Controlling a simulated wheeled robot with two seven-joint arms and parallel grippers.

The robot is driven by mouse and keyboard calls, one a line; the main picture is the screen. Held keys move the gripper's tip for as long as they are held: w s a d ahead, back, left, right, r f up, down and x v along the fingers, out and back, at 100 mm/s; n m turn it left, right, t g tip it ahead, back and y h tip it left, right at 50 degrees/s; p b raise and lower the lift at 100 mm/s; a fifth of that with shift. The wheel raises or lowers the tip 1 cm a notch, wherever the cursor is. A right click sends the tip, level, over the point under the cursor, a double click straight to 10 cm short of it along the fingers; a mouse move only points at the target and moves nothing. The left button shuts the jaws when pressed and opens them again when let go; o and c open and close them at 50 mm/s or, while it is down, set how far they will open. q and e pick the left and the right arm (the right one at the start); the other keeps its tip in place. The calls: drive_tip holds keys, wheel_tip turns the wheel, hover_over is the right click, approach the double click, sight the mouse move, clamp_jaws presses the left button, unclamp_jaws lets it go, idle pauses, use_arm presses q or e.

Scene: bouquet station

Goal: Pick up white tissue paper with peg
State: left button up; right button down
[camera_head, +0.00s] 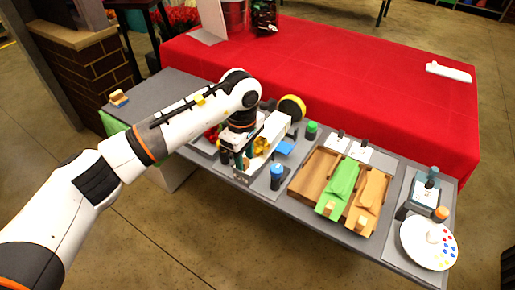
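My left gripper (238,162) points down over the left-middle part of the grey table. Its fingers are small and dark against the items there, so whether they are open or shut cannot be made out. A white, long, box-like piece (274,130) with yellow bits beside it lies just right of the gripper; whether it is the white tissue paper, and whether the gripper touches it, is unclear. A wooden tray (312,176) has a bare left compartment. Green tissue (341,182) and tan tissue (371,193), each with a small peg-like block at the near end, lie to its right. My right gripper is out of view.
A blue bottle (276,177) and a green-capped jar (311,131) stand between the gripper and tray. A round white palette (416,246) lies at the table's right end. A red-covered table (370,75) stands behind. Two white cards lie behind the tray.

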use_arm(q)
drive_tip(key=shift+f, duration=0.55)
clamp_jaws()
